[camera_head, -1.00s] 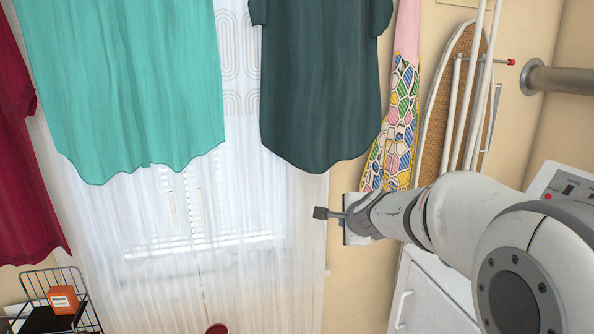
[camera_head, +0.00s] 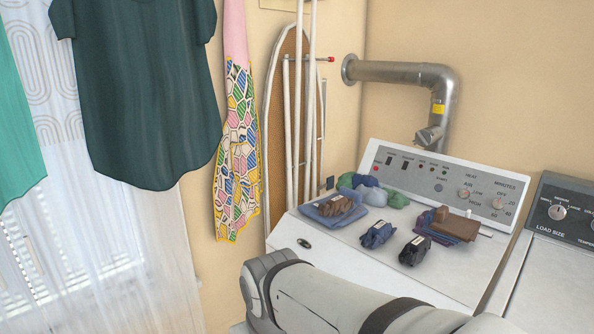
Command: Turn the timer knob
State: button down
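The timer knob (camera_head: 497,202) is the small round knob under the word MINUTES, at the right end of the white dryer's control panel (camera_head: 385,171). Numbers and OFF are printed around it. Its exact pointer angle is too small to read. A similar heat knob (camera_head: 464,194) sits just left of it. My arm crosses the bottom of the view, in front of the dryer and apart from the panel. My gripper is out of view.
Folded clothes (camera_head: 334,209), dark bundles (camera_head: 415,250) and a brown and purple stack (camera_head: 449,225) lie on the dryer top (camera_head: 470,263) before the panel. A washer panel (camera_head: 568,210) stands at right. A metal duct (camera_head: 405,72) rises behind. An ironing board (camera_head: 285,120) leans at left.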

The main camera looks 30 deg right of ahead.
aim_at(497, 204)
jog(key=z, duration=1.55)
jog(key=k, duration=0.3)
jog(key=z, duration=0.7)
jog(key=i, duration=0.75)
jog(key=u, duration=0.15)
